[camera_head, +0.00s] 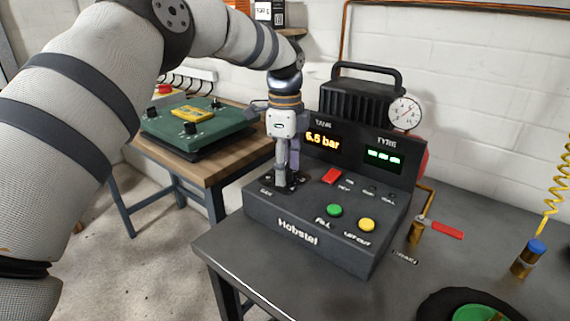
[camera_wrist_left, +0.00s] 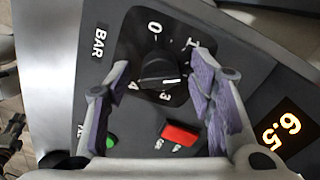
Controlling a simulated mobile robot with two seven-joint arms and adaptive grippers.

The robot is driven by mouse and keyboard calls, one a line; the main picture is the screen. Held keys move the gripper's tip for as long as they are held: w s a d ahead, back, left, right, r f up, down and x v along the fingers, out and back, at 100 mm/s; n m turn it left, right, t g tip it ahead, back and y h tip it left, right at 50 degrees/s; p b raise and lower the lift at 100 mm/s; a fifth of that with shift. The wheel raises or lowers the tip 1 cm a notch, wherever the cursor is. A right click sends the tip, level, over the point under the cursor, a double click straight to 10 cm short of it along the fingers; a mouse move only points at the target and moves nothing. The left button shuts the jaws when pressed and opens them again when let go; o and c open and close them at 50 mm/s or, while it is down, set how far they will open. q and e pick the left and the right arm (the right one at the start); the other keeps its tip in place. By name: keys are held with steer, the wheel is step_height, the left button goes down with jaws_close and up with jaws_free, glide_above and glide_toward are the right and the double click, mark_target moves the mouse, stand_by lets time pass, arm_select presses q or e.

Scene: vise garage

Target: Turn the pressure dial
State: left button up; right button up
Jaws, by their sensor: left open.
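The pressure dial (camera_wrist_left: 158,75) is a black knob with a white pointer line, on a dark plate marked 0, 1, 3 and 4 beside the word BAR. The pointer lies toward the right in the left wrist view, between the 1 and the 3. My left gripper (camera_wrist_left: 158,78) is open, with one finger on each side of the knob; contact cannot be told. In the head view the left gripper (camera_head: 287,180) points down at the left end of the panel of the Hobstel compressor unit (camera_head: 300,232) and mostly hides the dial. My right gripper is not in view.
The panel has a red switch (camera_head: 331,176), a green button (camera_head: 334,210) and a yellow button (camera_head: 367,225). The display (camera_head: 323,140) reads 6.5 bar. A round gauge (camera_head: 405,113) stands behind. A red-handled valve (camera_head: 447,230) and brass fitting (camera_head: 527,260) are on the right.

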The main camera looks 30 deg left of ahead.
arm_select(q)
step_height(320, 180, up, 12)
stand_by(0.3)
